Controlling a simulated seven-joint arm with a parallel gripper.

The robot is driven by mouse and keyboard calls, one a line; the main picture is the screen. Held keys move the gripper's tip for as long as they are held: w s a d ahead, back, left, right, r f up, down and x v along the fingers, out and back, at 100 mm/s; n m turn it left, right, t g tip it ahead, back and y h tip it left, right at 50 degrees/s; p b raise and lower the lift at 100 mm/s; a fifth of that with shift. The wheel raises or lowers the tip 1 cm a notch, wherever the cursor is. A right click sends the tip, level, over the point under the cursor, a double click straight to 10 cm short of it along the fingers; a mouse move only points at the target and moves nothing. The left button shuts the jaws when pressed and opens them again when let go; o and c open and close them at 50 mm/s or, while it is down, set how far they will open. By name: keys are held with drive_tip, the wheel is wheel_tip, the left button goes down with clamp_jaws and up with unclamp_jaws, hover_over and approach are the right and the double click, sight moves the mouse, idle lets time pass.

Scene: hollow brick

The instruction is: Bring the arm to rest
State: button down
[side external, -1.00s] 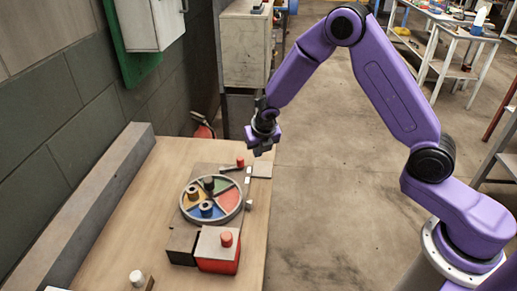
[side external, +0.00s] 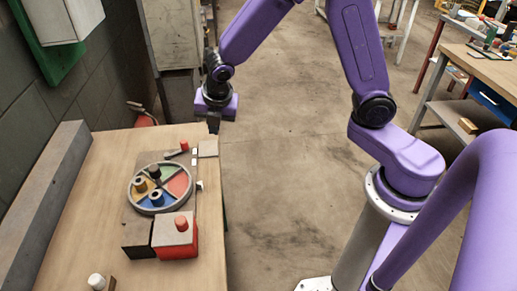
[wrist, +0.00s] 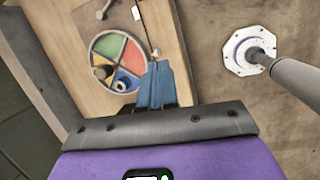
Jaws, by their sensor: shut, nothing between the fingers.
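My gripper (side external: 213,124) hangs above the far right corner of the wooden table, pointing down, with its fingers shut and empty. In the wrist view its blue-grey fingers (wrist: 165,85) are together. A round dial (side external: 186,200) with red, green, blue and yellow sectors lies on the table, left of and nearer the camera than my gripper. A yellow ring piece (side external: 140,186), a blue ring piece (side external: 157,198) and a dark piece (side external: 155,173) stand on it.
A red box (side external: 175,250) with a red knob (side external: 181,224) stands at the dial's near side. A small red piece (side external: 184,146) is behind the dial. A white cylinder (side external: 96,281) is at the near left. A grey beam (side external: 45,195) runs along the wall. Floor right of the table is open.

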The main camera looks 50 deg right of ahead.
drive_tip(key=s+d+r+m+g, duration=0.1)
drive_tip(key=s+m, duration=0.3)
drive_tip(key=s, duration=0.5)
drive_tip(key=s+d+r+m+g+y, duration=0.1)
drive_tip(key=s+d+r+m, duration=0.1)
drive_tip(key=s, duration=0.8)
drive_tip(key=s+d+r+m+g, duration=0.1)
drive_tip(key=s+r+m, duration=0.3)
drive_tip(key=s, duration=0.5)
drive_tip(key=d+m, duration=0.1)
drive_tip(key=m, duration=0.1)
drive_tip(key=shift+s+d+m+y, duration=0.15)
drive_tip(key=shift+s+m+y, duration=0.15)
drive_tip(key=shift+s, duration=0.1)
